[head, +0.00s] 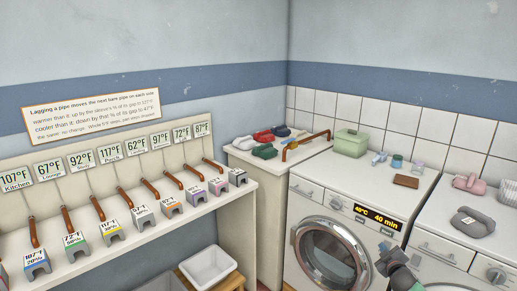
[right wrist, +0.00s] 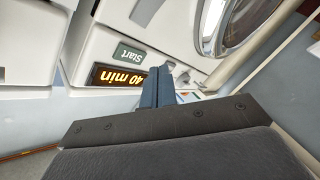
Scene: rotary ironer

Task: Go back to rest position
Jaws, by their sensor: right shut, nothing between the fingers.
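My right gripper (head: 388,260) is at the lower right of the head view, in front of the washing machine (head: 312,196). In the right wrist view its two blue fingers (right wrist: 158,88) are shut together with nothing between them. The display (head: 376,217) ends in "40 min" in the head view. My left gripper is not in view.
The machine's round door (head: 330,255) is left of the gripper. A second white machine (head: 440,250) stands at the right. A shelf (head: 120,235) with copper pipes and labelled clamps runs along the left. A white basin (head: 208,262) sits low between.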

